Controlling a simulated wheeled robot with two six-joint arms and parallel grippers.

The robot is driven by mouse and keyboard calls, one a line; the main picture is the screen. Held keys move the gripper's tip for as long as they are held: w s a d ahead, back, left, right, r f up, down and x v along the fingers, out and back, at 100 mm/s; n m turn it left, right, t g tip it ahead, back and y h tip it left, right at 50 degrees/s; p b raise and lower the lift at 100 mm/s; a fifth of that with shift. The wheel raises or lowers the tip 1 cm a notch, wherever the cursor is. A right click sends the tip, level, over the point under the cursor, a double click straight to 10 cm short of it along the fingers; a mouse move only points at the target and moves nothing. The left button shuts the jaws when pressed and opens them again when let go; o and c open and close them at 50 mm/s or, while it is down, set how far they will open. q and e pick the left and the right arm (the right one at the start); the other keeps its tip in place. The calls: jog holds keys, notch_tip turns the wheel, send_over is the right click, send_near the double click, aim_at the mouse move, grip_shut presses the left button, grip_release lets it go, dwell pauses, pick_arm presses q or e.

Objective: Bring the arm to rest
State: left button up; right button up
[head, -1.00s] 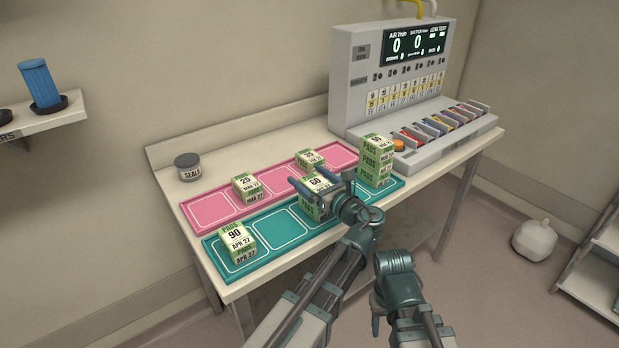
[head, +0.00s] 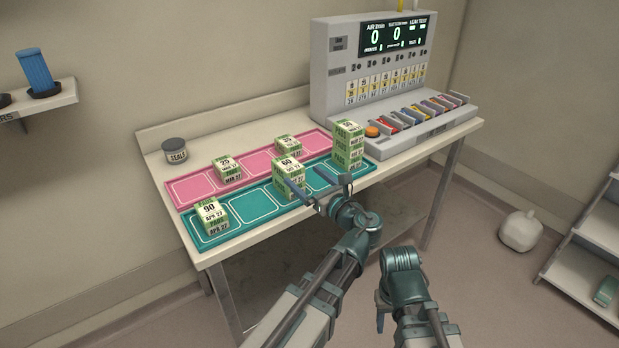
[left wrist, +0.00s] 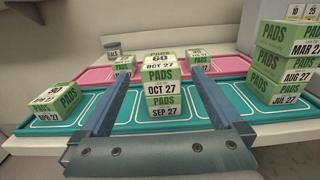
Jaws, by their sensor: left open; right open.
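My left gripper (head: 320,192) is open and empty at the front edge of the teal tray (head: 256,201). Its two fingers (left wrist: 157,112) also show in the left wrist view, apart, with a stack of pads boxes (left wrist: 160,88) beyond them. That stack, topped by a 60 box, stands on the teal tray and shows in the head view (head: 288,176). My right gripper (head: 380,312) hangs low in front of the table, over the floor. Its fingers are partly hidden by its own wrist.
The pink tray (head: 193,188) behind holds two boxes. A seals jar (head: 175,151) and a test machine (head: 322,75) stand at the back. Floor in front is free.

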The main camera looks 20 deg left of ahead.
pick_arm(q)
jog(key=shift+a, duration=0.1)
jog(key=shift+s+f+n, duration=0.1)
jog(key=shift+n, duration=0.2)
jog(key=s+d+f+n+g+h+p, duration=0.4)
jog(key=s+f+n+g+h+p, duration=0.2)
jog(key=s+f+n, duration=0.45)
jog(key=s+d+f+n+g+h+p, duration=0.1)
jog(key=s+d+n+g+h+p, duration=0.2)
jog(key=s+d+n, duration=0.7)
jog(key=d+g+h, duration=0.1)
jog(key=g+h, duration=0.1)
jog(key=h, duration=0.2)
jog(key=shift+f+n, duration=0.35)
